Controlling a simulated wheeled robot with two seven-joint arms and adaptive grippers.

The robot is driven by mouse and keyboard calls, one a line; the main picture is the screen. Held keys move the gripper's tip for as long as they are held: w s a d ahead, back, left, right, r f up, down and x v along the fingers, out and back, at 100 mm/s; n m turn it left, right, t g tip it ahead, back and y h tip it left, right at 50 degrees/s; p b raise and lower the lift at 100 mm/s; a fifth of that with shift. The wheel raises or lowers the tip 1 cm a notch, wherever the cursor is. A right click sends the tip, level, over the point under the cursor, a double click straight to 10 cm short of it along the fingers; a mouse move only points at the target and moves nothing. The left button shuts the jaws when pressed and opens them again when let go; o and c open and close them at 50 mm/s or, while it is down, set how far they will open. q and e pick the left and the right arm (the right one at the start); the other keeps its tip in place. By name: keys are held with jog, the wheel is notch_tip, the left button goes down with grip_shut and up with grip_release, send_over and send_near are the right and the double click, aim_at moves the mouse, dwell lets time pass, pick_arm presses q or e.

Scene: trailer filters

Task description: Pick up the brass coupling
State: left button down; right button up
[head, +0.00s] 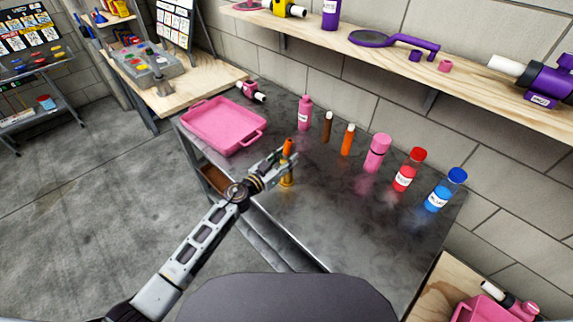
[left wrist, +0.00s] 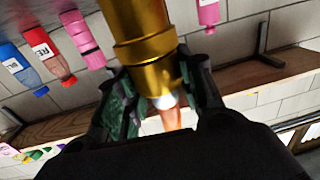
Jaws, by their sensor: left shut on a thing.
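The brass coupling (head: 287,181) is upright over the dark metal table, with a pale and orange part on the end above the fingers. In the left wrist view the brass body (left wrist: 145,40) fills the space between the fingers. My left gripper (head: 286,164) is shut on it, with one finger on each side (left wrist: 160,88). I cannot tell whether its lower end touches the table. My right gripper is not in view.
A pink tray (head: 222,149) lies at the table's left end. A row of bottles and tubes, including a pink bottle (head: 304,113) and a blue one (head: 438,200), stands along the back. The table (head: 335,225) is clear in front of them. A wooden shelf (head: 470,82) overhangs behind.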

aim_at(286, 143)
pick_arm(q)
jog(key=shift+r, duration=0.15)
jog(key=shift+r+p, duration=0.8)
jog(key=shift+r, duration=0.2)
notch_tip(286, 143, up, 5)
jog(key=p, duration=0.3)
jog(key=shift+f, duration=0.2)
jog(key=shift+r+p, duration=1.25)
jog(key=shift+r, duration=0.3)
